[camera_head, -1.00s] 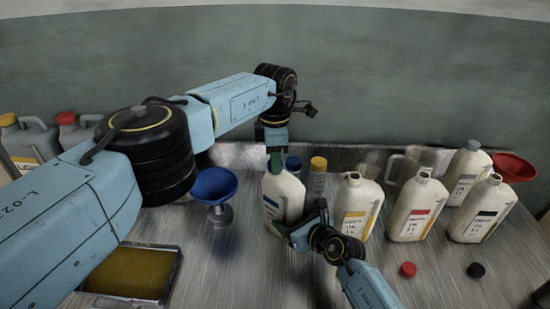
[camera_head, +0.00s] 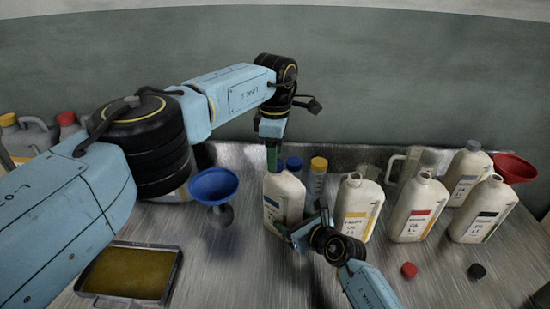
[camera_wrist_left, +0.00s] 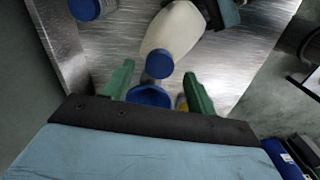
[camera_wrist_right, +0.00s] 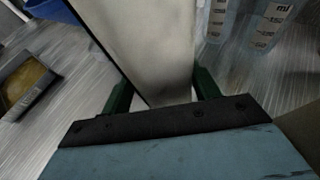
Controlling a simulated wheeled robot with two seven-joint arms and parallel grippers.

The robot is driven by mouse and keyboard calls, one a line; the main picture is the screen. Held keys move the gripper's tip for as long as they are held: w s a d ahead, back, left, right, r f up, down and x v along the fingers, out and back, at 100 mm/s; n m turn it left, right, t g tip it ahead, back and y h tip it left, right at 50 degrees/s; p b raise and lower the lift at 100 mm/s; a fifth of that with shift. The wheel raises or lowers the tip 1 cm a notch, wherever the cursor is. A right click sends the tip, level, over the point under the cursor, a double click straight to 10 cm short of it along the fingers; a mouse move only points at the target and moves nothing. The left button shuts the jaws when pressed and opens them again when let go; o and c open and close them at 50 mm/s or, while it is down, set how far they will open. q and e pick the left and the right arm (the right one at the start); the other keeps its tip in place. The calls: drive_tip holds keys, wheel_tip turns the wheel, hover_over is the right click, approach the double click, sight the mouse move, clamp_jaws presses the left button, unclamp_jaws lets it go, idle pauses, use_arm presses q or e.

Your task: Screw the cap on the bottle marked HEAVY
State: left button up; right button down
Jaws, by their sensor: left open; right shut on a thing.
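A white bottle with a blue-edged label (camera_head: 284,205) stands upright among the other bottles; its label is too small to read. In the left wrist view a blue cap (camera_wrist_left: 159,63) sits on the top of this bottle (camera_wrist_left: 172,30). I cannot tell how tight it is. My left gripper (camera_head: 273,160) points down over the bottle's top, and its fingers hide the cap in the head view. In its wrist view the left fingers (camera_wrist_left: 158,84) are open, spread to both sides near the cap. My right gripper (camera_head: 292,231) is shut on the bottle's body (camera_wrist_right: 150,40) from the front right.
White bottles with yellow (camera_head: 355,208), red (camera_head: 415,210) and black (camera_head: 482,215) labels stand to the right. A red cap (camera_head: 409,269) and black cap (camera_head: 476,270) lie in front. A blue funnel (camera_head: 213,185) and an oil tray (camera_head: 130,272) are left. Blue- and yellow-topped containers stand behind the bottle.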

use_arm(q)
wheel_tip(320, 180, up, 10)
idle(0.3)
use_arm(e)
drive_tip(key=shift+c, duration=1.4)
unclamp_jaws()
use_arm(q)
wheel_tip(320, 180, up, 4)
drive_tip(key=p, duration=0.3)
drive_tip(key=shift+f, duration=0.25)
use_arm(e)
drive_tip(key=v, duration=1.3)
drive_tip(key=shift+r, duration=0.15)
use_arm(q)
drive_tip(key=shift+p, duration=0.3)
use_arm(e)
drive_tip(key=shift+s+d, duration=0.1)
